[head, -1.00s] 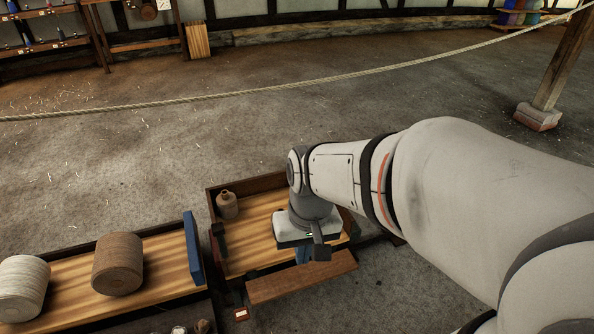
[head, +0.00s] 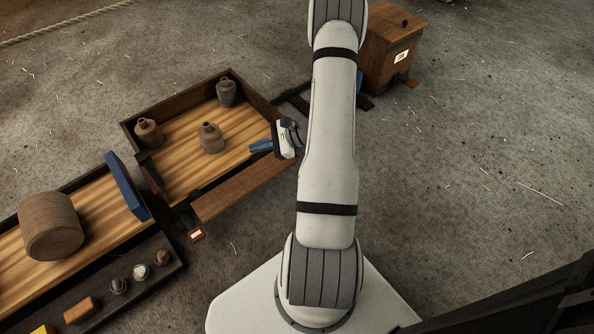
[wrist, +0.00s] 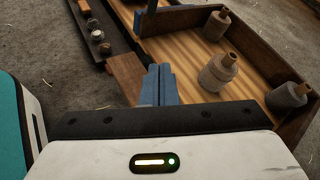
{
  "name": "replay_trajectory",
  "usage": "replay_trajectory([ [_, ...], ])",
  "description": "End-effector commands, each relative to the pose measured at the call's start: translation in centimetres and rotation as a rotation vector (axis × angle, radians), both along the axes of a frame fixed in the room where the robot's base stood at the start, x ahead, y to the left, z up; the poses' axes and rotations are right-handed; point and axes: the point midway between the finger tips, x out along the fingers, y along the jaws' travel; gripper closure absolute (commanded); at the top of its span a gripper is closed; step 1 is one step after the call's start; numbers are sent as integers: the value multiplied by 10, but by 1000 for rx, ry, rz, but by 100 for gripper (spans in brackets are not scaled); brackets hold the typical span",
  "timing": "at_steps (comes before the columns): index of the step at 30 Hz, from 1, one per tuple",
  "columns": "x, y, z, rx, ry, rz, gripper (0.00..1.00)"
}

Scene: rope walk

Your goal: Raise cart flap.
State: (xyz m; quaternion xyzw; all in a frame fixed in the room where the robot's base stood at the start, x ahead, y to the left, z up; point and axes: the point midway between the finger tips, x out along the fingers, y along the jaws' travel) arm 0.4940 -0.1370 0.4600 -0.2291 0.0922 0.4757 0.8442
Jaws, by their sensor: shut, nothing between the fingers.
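The cart (head: 136,131) is a shallow wooden box with dark walls and a striped light floor. Its flap (head: 243,188), a plain brown board, is lowered and slopes outward along the near side. In the wrist view the flap (wrist: 126,78) shows left of the fingers, which hide part of it. My gripper (head: 254,147) is shut and empty, its blue fingers over the right part of the cart near the flap's inner edge. I cannot tell whether it touches anything. The blue fingers also show in the wrist view (wrist: 158,84).
Several small jugs, such as the middle jug (head: 210,138), stand inside the cart. A tray with a blue end board (head: 127,186) and a large brown spool (head: 52,226) lies left. A wooden box (head: 388,55) stands behind my arm. Floor to the right is mostly clear.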

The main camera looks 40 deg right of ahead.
Motion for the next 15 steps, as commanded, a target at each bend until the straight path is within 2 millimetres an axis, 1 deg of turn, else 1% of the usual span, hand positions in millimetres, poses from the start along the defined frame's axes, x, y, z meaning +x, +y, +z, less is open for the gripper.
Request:
replay_trajectory([
  [1,-2,-19,-30,48,19,-104,100],
  [5,-10,-64,-93,146,43,-361,100],
  [6,-15,-77,-113,172,50,-441,100],
  [8,-25,-95,-144,206,62,-558,100],
  [9,-32,-106,-162,226,68,-631,100],
  [12,-53,-127,-205,264,86,-794,100],
  [15,-71,-139,-237,287,98,-914,100],
])
